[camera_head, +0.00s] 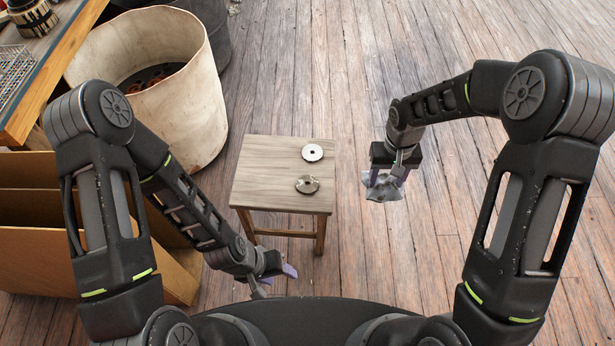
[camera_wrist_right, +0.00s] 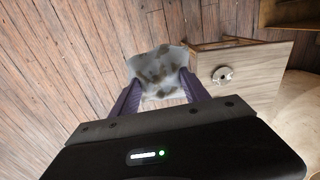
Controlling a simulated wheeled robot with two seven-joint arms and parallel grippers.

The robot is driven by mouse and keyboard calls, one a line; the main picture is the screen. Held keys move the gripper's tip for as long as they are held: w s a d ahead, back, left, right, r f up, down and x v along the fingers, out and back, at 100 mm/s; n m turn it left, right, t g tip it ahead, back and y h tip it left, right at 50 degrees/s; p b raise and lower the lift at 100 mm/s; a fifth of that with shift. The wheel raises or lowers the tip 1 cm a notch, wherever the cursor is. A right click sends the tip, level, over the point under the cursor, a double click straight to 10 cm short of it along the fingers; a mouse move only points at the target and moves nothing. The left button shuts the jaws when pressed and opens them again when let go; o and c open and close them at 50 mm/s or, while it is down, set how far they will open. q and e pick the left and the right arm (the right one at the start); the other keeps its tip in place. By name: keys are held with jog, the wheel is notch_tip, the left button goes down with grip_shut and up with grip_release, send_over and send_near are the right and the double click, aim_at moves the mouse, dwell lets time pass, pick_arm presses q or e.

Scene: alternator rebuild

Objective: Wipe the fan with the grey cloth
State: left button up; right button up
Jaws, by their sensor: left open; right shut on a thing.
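The grey cloth (camera_head: 382,189), blotched with dark stains in the right wrist view (camera_wrist_right: 160,72), hangs from my right gripper (camera_head: 388,176). The right gripper's purple fingers (camera_wrist_right: 160,95) are shut on it, in the air to the right of a small wooden stool (camera_head: 262,170). On the stool lie a darker, uneven metal disc (camera_head: 307,185), which looks like the fan, and a pale round disc (camera_head: 312,152) behind it. One disc (camera_wrist_right: 222,75) shows in the right wrist view. My left gripper (camera_head: 276,275) is open and empty, in front of the stool and below its top.
A large pale bin (camera_head: 165,95) stands left of the stool. Cardboard-brown boxes (camera_head: 40,230) and a workbench (camera_head: 45,60) are further left. The wooden floor (camera_head: 430,220) right of the stool is clear.

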pick_arm(q)
jog(key=shift+f, duration=0.1)
pick_arm(e)
jog(key=shift+w, duration=0.1)
jog(key=shift+w+r, duration=0.15)
jog(key=shift+r, duration=0.15)
jog(key=w+r, duration=0.3)
jog(key=r, duration=1.1)
jog(key=shift+w+r, duration=0.2)
jog(key=shift+w, duration=0.1)
pick_arm(q)
jog(key=shift+c, duration=0.4)
